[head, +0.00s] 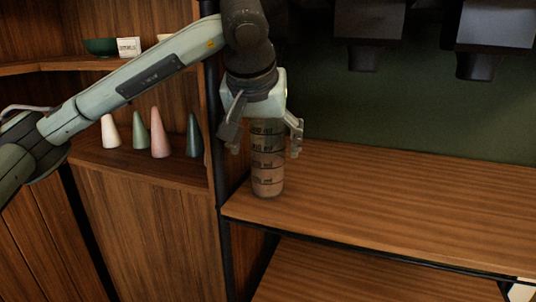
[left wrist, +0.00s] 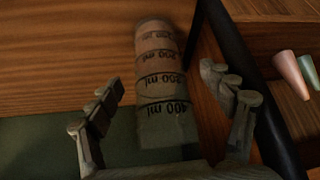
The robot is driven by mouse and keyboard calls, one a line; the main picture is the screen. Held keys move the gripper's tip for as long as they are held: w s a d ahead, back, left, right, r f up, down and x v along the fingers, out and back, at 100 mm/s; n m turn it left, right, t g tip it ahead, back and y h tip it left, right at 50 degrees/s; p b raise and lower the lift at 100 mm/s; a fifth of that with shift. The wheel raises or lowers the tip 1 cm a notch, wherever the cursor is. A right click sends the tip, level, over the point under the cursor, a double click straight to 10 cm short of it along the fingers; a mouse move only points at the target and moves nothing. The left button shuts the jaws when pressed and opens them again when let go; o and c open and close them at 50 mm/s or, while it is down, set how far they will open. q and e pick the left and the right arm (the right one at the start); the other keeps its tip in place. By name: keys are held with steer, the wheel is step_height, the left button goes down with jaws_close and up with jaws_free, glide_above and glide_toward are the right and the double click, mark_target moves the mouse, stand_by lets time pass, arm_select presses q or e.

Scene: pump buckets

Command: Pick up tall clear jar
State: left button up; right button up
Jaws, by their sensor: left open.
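The tall clear jar (head: 267,165) has dark bands and ml markings. It stands upright on the wooden shelf near its left end in the head view. My left gripper (head: 266,140) is open above and around the jar's upper part, with one finger on each side. In the left wrist view the jar (left wrist: 162,85) lies between the two open fingers of the gripper (left wrist: 168,105), with a gap visible on both sides. The jar's top is hidden by the gripper in the head view. My right gripper is not in view.
A black post (head: 217,130) rises just left of the jar. Several coloured cones, including a pink one (head: 159,135), stand on the left shelf. Dark dispensers (head: 369,30) hang at the upper right. The wooden shelf (head: 400,200) right of the jar is clear.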

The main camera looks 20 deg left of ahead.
mark_target(267, 149)
arm_select(q)
steer(key=x, duration=0.3)
steer(key=shift+r, duration=0.1)
steer(key=shift+w+f, duration=0.25)
steer(key=shift+f, duration=0.1)
steer(key=shift+w+f, duration=0.1)
steer(key=c, duration=1.6)
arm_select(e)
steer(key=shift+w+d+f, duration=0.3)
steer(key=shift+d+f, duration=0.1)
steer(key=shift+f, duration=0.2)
arm_select(q)
steer(key=shift+r, duration=0.65)
steer(key=shift+s+d+r, duration=0.15)
steer(key=shift+s, duration=0.15)
steer(key=s+d, duration=0.1)
steer(key=s, duration=0.4)
steer(key=s+d+b, duration=0.1)
steer(key=s, duration=0.5)
steer(key=s+b, duration=0.1)
steer(key=s, duration=0.5)
steer(key=shift+s+d, duration=0.1)
steer(key=shift+d, duration=0.3)
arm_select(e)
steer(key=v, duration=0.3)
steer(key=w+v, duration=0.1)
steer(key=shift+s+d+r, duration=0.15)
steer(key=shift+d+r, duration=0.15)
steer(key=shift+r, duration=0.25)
